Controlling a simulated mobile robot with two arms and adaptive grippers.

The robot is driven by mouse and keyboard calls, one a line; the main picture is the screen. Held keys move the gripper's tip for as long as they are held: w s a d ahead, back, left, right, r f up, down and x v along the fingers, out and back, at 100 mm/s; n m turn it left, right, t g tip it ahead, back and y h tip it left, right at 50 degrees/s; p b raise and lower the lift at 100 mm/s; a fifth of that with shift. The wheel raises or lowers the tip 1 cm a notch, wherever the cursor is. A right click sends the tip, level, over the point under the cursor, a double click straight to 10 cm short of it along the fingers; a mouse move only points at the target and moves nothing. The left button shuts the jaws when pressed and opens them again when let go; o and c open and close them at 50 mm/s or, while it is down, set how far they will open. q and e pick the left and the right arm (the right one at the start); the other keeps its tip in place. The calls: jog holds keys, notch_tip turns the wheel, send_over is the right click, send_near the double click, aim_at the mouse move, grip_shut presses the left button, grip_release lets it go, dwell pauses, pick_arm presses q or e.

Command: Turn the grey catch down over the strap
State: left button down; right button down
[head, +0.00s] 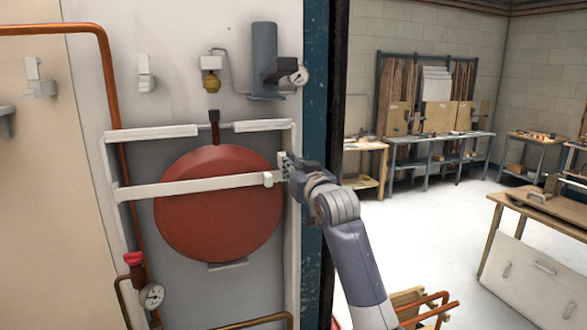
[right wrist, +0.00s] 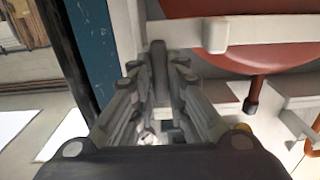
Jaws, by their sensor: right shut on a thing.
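The pale strap (head: 190,188) runs across the front of the round red vessel (head: 215,225), with a small block at its right end. My right gripper (head: 288,168) is at the frame's right post, just right of the strap's end. In the right wrist view, my right gripper (right wrist: 160,85) is shut on the grey catch (right wrist: 158,60), a short bar between the fingertips. The strap (right wrist: 195,35) shows beside it there, with its end apart from the fingers. The fingers hide part of the catch. My left gripper is not in view.
A white frame (head: 112,205) surrounds the vessel. A copper pipe (head: 108,80) and a red-capped valve with a gauge (head: 151,296) are on the left. A dark blue post (head: 313,110) stands close right of my gripper. Workbenches (head: 430,140) stand far behind, across open floor.

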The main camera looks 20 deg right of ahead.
jog(key=c, duration=1.6)
grip_release()
jog(key=s, duration=1.2)
jog(key=shift+d, duration=0.2)
